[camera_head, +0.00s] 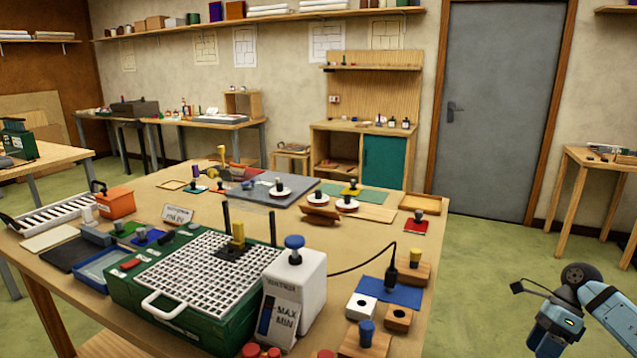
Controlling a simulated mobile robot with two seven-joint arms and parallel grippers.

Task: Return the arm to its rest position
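Part of my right arm comes in at the lower right, beyond the right edge of the workbench (215,188) and above the green floor. Its blue and grey links bend at a dark round joint, and the lower link runs out of the bottom of the picture. My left arm and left gripper are out of view.
The bench carries a green grid-topped box (190,340), a white dispenser (308,275) with a blue knob, wooden blocks and a corded tool (390,280). A side table (590,160) stands at right. Open floor (480,265) lies between bench and grey door (495,110).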

